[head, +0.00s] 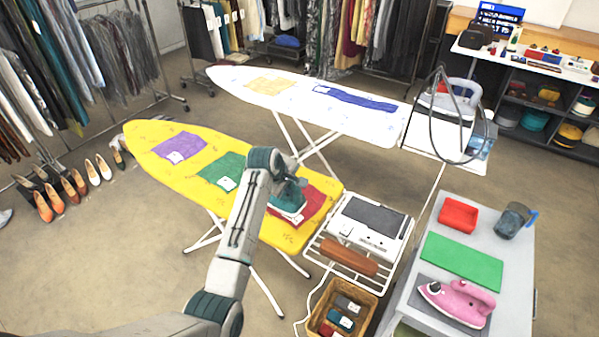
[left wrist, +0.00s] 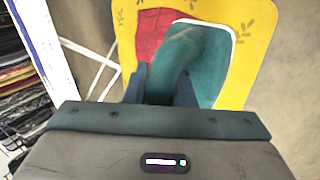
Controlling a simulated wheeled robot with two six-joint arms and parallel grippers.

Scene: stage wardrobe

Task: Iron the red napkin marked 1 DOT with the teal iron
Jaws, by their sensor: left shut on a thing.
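The teal iron (head: 290,196) is on the red napkin (head: 318,203) near the right end of the yellow ironing board (head: 288,241). My left gripper (head: 283,172) is shut on the iron's handle. In the left wrist view the teal iron (left wrist: 212,62) fills the space ahead of the jaws, and the red napkin (left wrist: 150,38) shows beside it. The iron and arm hide part of the napkin. I cannot read its mark, or tell whether the soleplate presses on the cloth. My right gripper is not in view.
A purple napkin (head: 181,147) and a green napkin (head: 221,172) lie further left on the yellow board. A wire rack (head: 325,248) adjoins its right end. A basket (head: 369,312) stands below. A grey table (head: 400,309) holds a pink iron (head: 458,302). A white ironing board (head: 232,84) stands behind.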

